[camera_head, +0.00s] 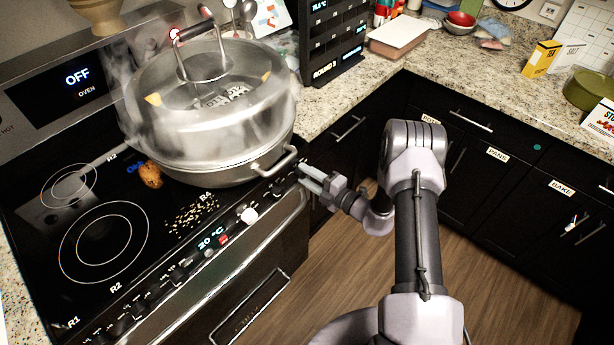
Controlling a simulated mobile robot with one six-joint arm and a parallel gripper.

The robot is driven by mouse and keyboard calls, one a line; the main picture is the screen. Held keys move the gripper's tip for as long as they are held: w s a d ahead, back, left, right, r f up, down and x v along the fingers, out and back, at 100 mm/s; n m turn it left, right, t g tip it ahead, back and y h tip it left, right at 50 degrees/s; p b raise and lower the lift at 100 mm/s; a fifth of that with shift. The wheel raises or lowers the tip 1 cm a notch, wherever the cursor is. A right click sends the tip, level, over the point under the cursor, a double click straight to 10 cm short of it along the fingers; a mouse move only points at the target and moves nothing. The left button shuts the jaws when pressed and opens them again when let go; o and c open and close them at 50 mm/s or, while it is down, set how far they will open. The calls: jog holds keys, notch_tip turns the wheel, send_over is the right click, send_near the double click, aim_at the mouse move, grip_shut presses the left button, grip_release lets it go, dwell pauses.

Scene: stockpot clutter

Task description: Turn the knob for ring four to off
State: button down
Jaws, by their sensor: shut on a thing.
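The black stove's front control panel (150,292) carries a row of dark knobs. The label R4 (207,197) for ring four is on the glass just in front of a large steaming pot (215,150), which covers the ring there. My gripper (307,178) is at the right end of the panel, reaching in from the right. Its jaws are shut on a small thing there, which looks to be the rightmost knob. The fingers hide most of it, and its pointer and setting cannot be read.
The pot's metal handle (275,163) sticks out close above my gripper. Yellowish crumbs (195,215) and a brown lump (150,174) lie on the glass. A pale round thing (249,215) sits near the temperature display (211,239). The wooden floor (490,285) to the right is clear.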

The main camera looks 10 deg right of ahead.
jog(key=n, duration=0.3)
jog(key=n+b, duration=0.1)
jog(key=n, duration=0.2)
jog(key=shift+f+h, duration=0.2)
jog(key=shift+h, duration=0.1)
jog(key=n+b, duration=0.2)
jog(key=n, duration=0.4)
jog(key=shift+f+t, duration=0.1)
jog(key=shift+t, duration=0.3)
jog(key=c, duration=0.9)
grip_release()
jog(key=p+v, duration=0.3)
jog(key=v, duration=1.4)
jog(key=shift+s, duration=0.3)
